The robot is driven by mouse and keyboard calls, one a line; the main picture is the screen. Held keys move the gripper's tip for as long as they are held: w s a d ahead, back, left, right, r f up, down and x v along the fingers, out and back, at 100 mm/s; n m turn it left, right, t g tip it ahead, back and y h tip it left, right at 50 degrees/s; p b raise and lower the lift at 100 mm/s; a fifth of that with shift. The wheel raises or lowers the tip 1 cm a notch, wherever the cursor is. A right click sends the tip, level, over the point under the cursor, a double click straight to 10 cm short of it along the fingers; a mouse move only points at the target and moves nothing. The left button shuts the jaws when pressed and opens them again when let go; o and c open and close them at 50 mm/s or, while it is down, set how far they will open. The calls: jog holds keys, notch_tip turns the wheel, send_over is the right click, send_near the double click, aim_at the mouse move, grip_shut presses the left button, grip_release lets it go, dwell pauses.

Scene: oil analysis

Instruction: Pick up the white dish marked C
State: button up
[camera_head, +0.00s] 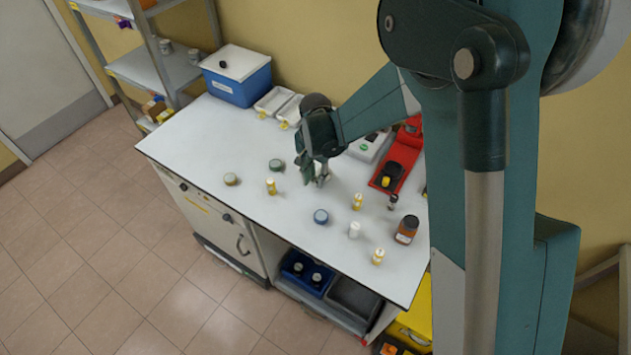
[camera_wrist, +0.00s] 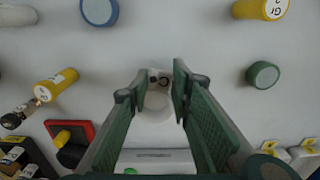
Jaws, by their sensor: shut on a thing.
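My gripper (camera_head: 317,178) is low over the middle of the white table. In the wrist view my gripper (camera_wrist: 161,78) has its two green-padded fingers closed around a small white dish (camera_wrist: 155,105). A small label (camera_wrist: 160,77) with a dark letter that looks like C shows at the dish's far side, between the fingertips. The fingers hide the dish's sides. In the head view the gripper largely covers the dish, and I cannot tell whether it touches the table.
A green-lidded jar (camera_head: 276,165) and a yellow vial (camera_head: 271,186) stand left of my gripper. A blue-lidded jar (camera_head: 321,216) and a yellow vial (camera_head: 357,201) stand in front and right. A white device (camera_head: 368,147) and a red device (camera_head: 400,160) lie to the right.

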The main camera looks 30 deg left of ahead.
aim_at(315, 180)
jog(key=shift+r, duration=3.8)
